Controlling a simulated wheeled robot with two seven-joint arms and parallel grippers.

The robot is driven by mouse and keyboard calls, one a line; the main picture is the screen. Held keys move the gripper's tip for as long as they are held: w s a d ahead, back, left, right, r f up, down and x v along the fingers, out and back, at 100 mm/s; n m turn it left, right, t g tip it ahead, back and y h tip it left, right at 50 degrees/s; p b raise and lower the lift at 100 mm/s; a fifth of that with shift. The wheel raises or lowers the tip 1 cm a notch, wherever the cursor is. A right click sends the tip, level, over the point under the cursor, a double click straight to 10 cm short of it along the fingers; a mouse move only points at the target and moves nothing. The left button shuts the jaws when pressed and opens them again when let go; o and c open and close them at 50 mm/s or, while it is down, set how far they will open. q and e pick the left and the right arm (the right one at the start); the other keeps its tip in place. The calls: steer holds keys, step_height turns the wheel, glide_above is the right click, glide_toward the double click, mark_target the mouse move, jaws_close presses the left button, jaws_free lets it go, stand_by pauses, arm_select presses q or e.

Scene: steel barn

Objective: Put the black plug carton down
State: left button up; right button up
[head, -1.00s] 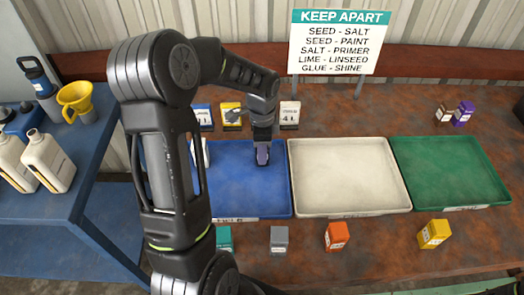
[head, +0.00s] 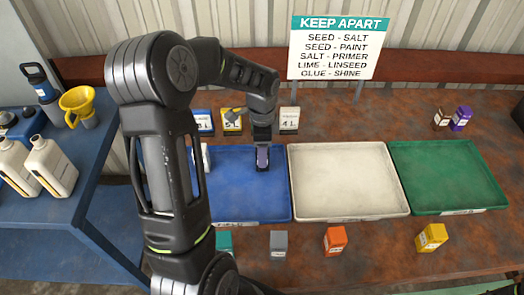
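My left gripper (head: 262,160) points down over the back right part of the blue tray (head: 235,205). A small dark piece with a greyish-lavender face shows at its fingertips. I cannot tell whether this is the black plug carton or part of the fingers, nor whether it touches the tray floor. No other carton in view is clearly the black plug one. My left arm hides much of the blue tray's left side. My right gripper is not in view.
A white tray (head: 346,212) and a green tray (head: 450,207) stand to the right, both empty. Cartons stand behind the trays, including a purple one (head: 461,118). Orange (head: 335,239) and yellow (head: 432,237) cartons stand in front. A sign (head: 338,48) rises behind.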

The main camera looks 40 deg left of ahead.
arm_select(q)
step_height(320, 180, up, 10)
steer(key=shift+f, duration=0.15)
stand_by(0.7)
